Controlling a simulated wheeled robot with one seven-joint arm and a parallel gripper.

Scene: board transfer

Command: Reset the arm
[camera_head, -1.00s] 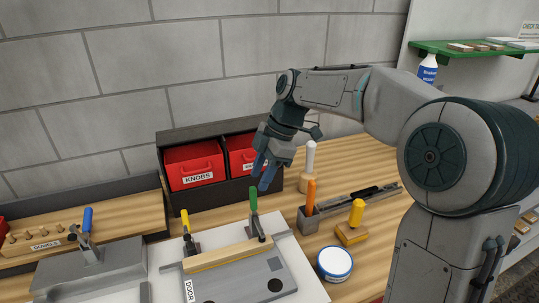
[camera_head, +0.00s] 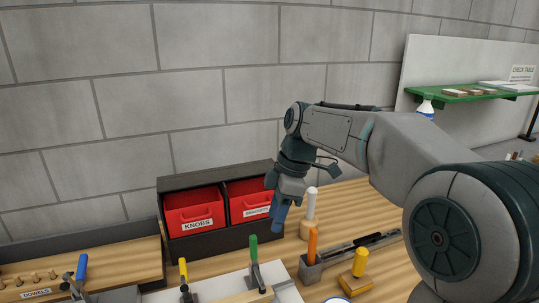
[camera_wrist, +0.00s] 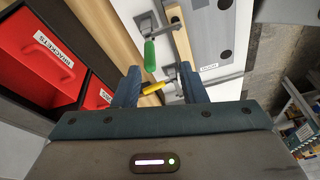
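My gripper (camera_head: 279,216) hangs above the bench in the head view, in front of the red brackets bin. Its fingers point down. In the wrist view my gripper (camera_wrist: 160,83) has its two dark blue fingers apart with nothing held between them. A yellow clamp handle (camera_wrist: 158,88) shows in the gap, beyond the fingers. A green clamp handle (camera_wrist: 150,55) shows past the fingertips and also stands upright in the head view (camera_head: 253,247). My arm reaches in from the right of the head view.
Red knobs bin (camera_head: 195,212) and brackets bin (camera_head: 248,198) sit in a dark case against the wall. An orange handle (camera_head: 312,243), a white-topped tool (camera_head: 311,203) and a yellow-knobbed block (camera_head: 360,262) stand close to the right. A green shelf (camera_head: 470,95) is farther right.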

